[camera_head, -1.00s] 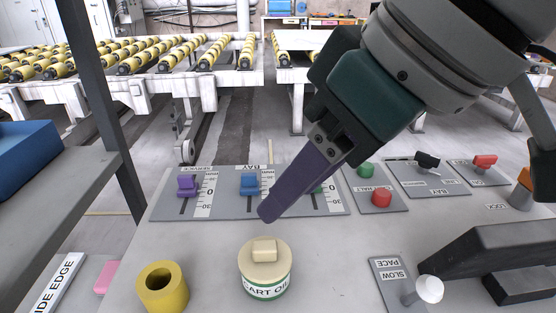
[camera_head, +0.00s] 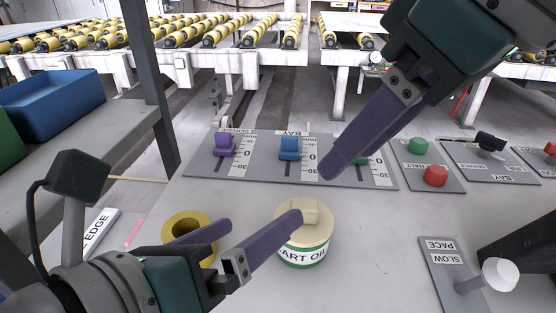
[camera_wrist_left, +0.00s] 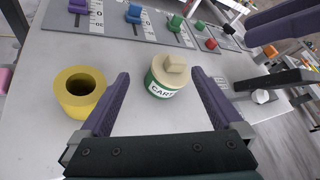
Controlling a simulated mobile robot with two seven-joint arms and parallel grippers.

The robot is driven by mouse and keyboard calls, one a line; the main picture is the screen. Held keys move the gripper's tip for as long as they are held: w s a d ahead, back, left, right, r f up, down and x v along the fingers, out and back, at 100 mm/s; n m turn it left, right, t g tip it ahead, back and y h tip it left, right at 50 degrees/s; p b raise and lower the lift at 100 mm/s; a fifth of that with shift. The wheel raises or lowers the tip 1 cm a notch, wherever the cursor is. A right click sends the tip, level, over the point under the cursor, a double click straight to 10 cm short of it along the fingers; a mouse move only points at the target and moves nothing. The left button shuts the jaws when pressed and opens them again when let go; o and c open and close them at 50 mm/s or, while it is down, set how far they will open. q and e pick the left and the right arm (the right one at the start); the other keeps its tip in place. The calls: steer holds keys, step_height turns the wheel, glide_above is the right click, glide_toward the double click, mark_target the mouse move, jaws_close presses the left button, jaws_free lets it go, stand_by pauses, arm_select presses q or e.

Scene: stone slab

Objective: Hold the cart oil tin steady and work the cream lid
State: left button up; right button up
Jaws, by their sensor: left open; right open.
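The cart oil tin (camera_head: 304,254) stands upright on the grey slab, white and green with a printed label. Its cream lid (camera_head: 311,219) is on top, with a raised block grip. My left gripper (camera_head: 235,235) is open, at the tin's left in the head view, one finger overlapping the lid's edge. In the left wrist view the tin (camera_wrist_left: 165,87) stands ahead, between the lines of the open fingers (camera_wrist_left: 165,90). My right gripper (camera_head: 330,172) is open above and behind the tin; only one finger shows clearly. Contact with the tin cannot be told.
A yellow ring-shaped cylinder (camera_wrist_left: 80,95) stands left of the tin, partly behind my left gripper in the head view. A slider panel (camera_head: 262,170) lies behind. Red (camera_head: 436,175) and green buttons, and a white-knobbed lever (camera_head: 499,274), are to the right.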

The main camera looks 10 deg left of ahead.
mark_target(302, 235)
arm_select(q)
steer(key=m, duration=0.2)
steer(key=m+h, duration=0.1)
steer(key=m, duration=0.1)
steer(key=shift+s+d+f, duration=0.1)
steer(key=shift+d+f, duration=0.1)
steer(key=shift+f, duration=0.2)
steer(key=m, duration=0.2)
steer(key=f+m+h, duration=0.1)
steer(key=shift+s+d+m+g, duration=0.2)
steer(key=shift+s+m+g, duration=0.1)
steer(key=shift+g, duration=0.1)
steer(key=shift+w+d+f, duration=0.1)
steer(key=shift+f, duration=0.05)
steer(key=x, duration=0.9)
steer(key=shift+d+f, duration=0.1)
steer(key=shift+d, duration=0.1)
steer(key=shift+c, duration=0.4)
jaws_close()
stand_by(0.4)
